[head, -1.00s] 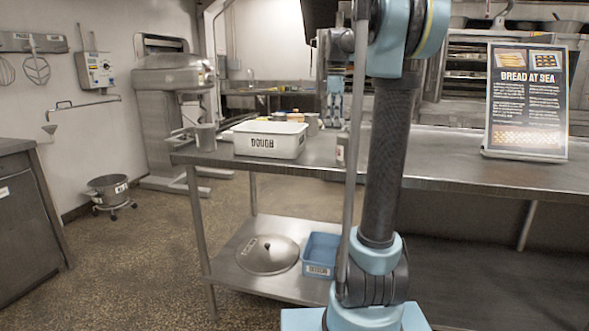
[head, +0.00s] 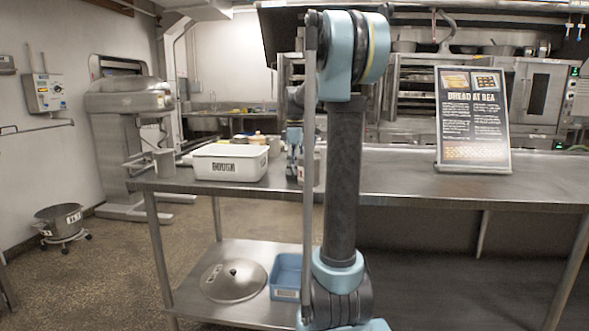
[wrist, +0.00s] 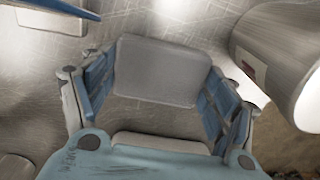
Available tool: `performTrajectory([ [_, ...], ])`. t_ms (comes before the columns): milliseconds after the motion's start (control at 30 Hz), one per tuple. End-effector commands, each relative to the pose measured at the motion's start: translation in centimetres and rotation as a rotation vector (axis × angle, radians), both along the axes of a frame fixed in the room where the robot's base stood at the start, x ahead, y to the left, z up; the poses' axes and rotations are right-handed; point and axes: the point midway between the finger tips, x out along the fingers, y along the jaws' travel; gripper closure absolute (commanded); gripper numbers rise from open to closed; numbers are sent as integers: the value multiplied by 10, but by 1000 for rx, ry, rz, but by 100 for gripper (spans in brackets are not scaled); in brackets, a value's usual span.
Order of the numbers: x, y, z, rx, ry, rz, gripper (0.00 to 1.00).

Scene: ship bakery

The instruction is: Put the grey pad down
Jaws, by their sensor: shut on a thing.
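The grey pad (wrist: 157,72) is a flat, light-grey rounded rectangle in the wrist view. It spans the space between the two blue-sided fingers of my gripper (wrist: 158,85), which is shut on it. Bare, scratched metal of the table (wrist: 155,22) shows beyond the pad. I cannot tell whether the pad touches that surface. In the head view, my gripper (head: 294,143) is small and partly hidden behind my own arm, low over the steel table (head: 400,175), just right of the white dough box (head: 230,163). The pad cannot be made out there.
A pale can (wrist: 285,60) with a reddish label stands close to the right finger. A blue edge (wrist: 60,8) shows at the wrist view's top left. A sign (head: 474,120) stands on the table's right part. The lower shelf holds a round lid (head: 233,280) and a blue bin (head: 287,275).

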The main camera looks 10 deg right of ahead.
Motion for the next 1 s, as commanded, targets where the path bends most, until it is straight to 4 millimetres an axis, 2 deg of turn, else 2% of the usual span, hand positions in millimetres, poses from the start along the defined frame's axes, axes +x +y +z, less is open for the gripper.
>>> performTrajectory([
  [200, 0, 0, -1, 0, 0, 0, 41],
  [233, 0, 0, -1, 0, 0, 0, 19],
  [300, 0, 0, -1, 0, 0, 0, 3],
  [333, 0, 0, -1, 0, 0, 0, 1],
  [767, 0, 0, 0, 0, 0, 0, 1],
  [867, 0, 0, 5, 0, 0, 0, 1],
  [1000, 0, 0, 23, 0, 0, 0, 1],
])
